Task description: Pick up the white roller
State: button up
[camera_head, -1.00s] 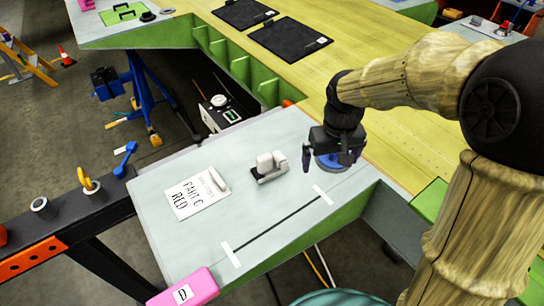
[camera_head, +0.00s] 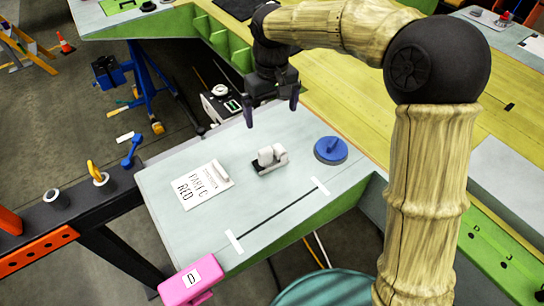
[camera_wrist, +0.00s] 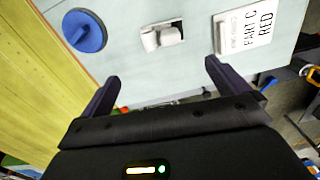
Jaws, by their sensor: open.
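I cannot tell for certain which one is the roller. My gripper (camera_head: 272,106) is open and empty, above the panel's far edge, beyond the grey holder and apart from both white pieces.
A blue disc with a handle (camera_head: 330,150) stands on the panel, right of the holder. A black strip with white ends (camera_head: 280,213) lies in front. A pink box marked D (camera_head: 190,284) is at the near left corner. Much of the panel (camera_head: 200,235) is bare.

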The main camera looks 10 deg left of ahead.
aim_at(272, 152)
notch_tip(272, 152, down, 11)
jog(key=p, duration=0.3)
jog(key=shift+w, duration=0.1)
jog(key=shift+f+p, duration=0.45)
notch_tip(272, 152, down, 4)
jog(key=shift+f+p, duration=0.15)
jog(key=shift+p, duration=0.75)
jog(key=c, duration=1.1)
